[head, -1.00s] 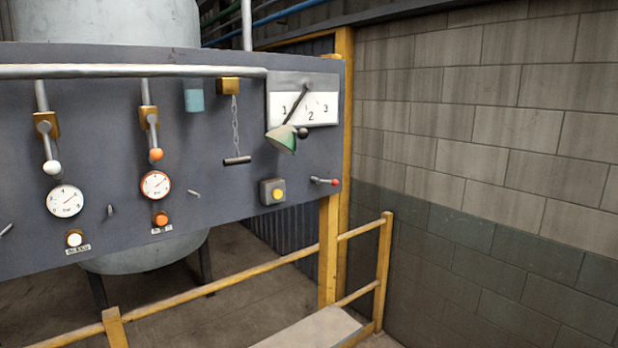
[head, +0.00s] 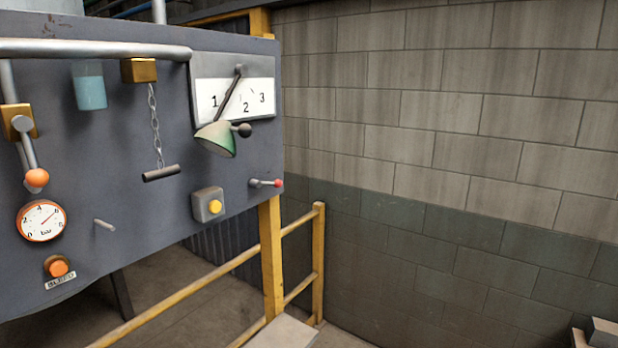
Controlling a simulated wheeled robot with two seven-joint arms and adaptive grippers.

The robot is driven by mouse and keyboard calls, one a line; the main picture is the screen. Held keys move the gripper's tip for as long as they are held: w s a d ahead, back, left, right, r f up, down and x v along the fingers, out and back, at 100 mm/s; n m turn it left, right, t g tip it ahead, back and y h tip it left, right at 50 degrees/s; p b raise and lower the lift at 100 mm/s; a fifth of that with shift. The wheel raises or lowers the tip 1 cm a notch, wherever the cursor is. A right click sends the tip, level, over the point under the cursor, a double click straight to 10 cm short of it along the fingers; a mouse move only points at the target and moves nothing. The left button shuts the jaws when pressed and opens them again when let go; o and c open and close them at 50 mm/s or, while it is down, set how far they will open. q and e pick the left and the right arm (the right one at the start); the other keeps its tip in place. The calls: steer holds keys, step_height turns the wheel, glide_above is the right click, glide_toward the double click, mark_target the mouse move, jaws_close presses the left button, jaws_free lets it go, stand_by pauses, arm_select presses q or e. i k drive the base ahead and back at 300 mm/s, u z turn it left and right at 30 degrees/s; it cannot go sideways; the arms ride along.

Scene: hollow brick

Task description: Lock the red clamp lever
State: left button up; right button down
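A small lever with a red tip (head: 278,183) sits at the lower right edge of the grey control panel (head: 130,215). Its short metal arm lies nearly level, with the red tip pointing right. I cannot tell whether it is locked. Neither of my grippers shows in the head view.
A yellow railing (head: 318,262) stands below, before a block wall (head: 440,150).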

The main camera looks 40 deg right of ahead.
mark_target(277, 183)
steer(key=z, duration=0.65)
steer(key=i, duration=0.55)
steer(key=z, duration=0.7)
